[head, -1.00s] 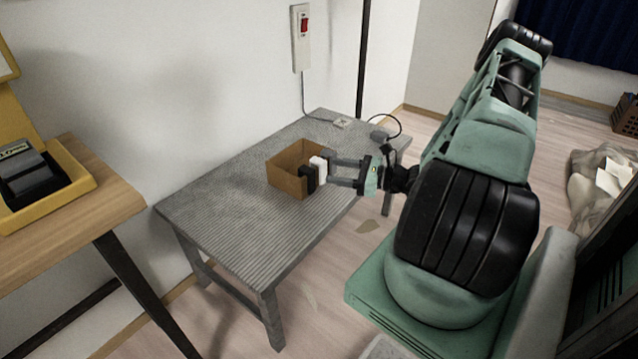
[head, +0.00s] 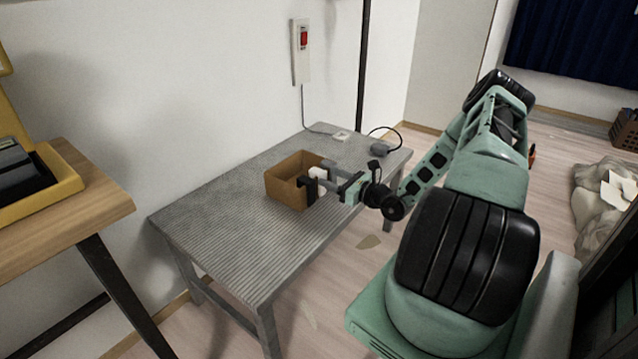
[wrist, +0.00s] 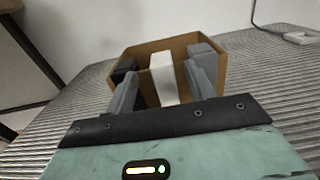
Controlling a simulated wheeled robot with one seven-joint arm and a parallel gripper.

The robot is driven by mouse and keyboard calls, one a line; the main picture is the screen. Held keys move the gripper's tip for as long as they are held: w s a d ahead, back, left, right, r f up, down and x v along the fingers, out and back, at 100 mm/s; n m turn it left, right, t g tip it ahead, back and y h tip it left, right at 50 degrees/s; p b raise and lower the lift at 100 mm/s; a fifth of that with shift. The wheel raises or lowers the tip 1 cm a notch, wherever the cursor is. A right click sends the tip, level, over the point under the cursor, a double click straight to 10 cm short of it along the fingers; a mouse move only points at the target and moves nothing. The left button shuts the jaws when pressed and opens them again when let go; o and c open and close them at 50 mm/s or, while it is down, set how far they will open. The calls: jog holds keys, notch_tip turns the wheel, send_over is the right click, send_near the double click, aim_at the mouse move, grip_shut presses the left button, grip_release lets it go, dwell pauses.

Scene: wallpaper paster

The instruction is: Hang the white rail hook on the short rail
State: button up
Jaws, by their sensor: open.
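The white rail hook (head: 318,174) is a small pale block at the near right side of an open brown box (head: 283,187). In the wrist view the white hook (wrist: 163,78) stands upright between my two fingers, with bare space on both sides. I cannot make out the short rail in these views.
The box stands on a grey ribbed table (head: 225,225), whose left part is clear. A wall switch (head: 300,52) is above. A wooden desk (head: 85,205) with a yellow case stands left.

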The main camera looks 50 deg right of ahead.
aim_at(324, 174)
jog(key=shift+w+a+r+b, duration=0.1)
jog(key=shift+w+b, duration=0.8)
jog(key=shift+w, duration=1.9)
jog(key=c, duration=1)
